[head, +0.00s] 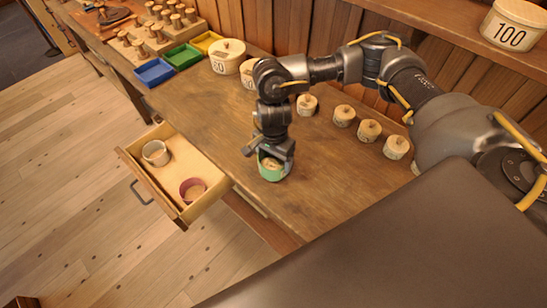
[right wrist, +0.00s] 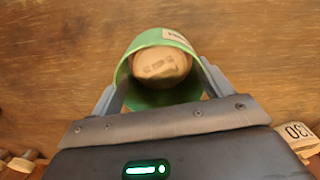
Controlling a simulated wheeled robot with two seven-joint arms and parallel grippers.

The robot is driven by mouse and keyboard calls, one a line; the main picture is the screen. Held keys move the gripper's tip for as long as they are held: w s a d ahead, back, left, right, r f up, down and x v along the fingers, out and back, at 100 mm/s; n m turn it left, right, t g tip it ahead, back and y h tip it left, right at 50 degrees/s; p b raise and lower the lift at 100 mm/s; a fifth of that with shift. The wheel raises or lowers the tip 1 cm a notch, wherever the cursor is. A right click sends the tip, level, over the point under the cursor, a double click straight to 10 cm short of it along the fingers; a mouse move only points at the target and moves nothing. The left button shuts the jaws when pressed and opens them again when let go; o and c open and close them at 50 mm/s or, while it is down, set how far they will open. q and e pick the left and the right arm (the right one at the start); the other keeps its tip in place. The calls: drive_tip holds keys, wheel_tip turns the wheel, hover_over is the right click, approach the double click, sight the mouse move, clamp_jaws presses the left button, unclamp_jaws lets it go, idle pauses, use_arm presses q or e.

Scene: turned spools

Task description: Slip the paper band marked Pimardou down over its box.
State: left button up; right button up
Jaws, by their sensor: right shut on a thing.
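A green paper band (head: 271,174) is in my right gripper (head: 275,155), low over the middle of the workbench. In the right wrist view, the two fingers grip the band (right wrist: 150,98) from opposite sides. A pale label (right wrist: 179,39) is on its far rim; its lettering is too small to read. A round wooden box (right wrist: 160,65) shows inside the ring, with blurred marks on top. The band surrounds the box as seen from above; I cannot tell how far down it sits. My left gripper is out of view.
An open drawer (head: 205,209) holds a whitish band (head: 156,153) and a dark red band (head: 193,190). Several small round boxes (head: 369,130) stand along the back wall. Blue (head: 155,72), green (head: 183,56) and yellow (head: 207,42) trays lie left. Bench around the gripper is clear.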

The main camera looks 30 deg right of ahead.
idle(0.4)
drive_tip(key=o, duration=1)
drive_tip(key=shift+r, duration=0.1)
drive_tip(key=shift+r+p, duration=0.5)
drive_tip(key=shift+r, duration=0.1)
drive_tip(key=shift+r, duration=0.1)
wheel_tip(320, 180, up, 7)
drive_tip(key=p, duration=0.5)
idle(0.5)
drive_tip(key=shift+s+f, duration=0.1)
drive_tip(key=shift+f, duration=0.1)
idle(0.9)
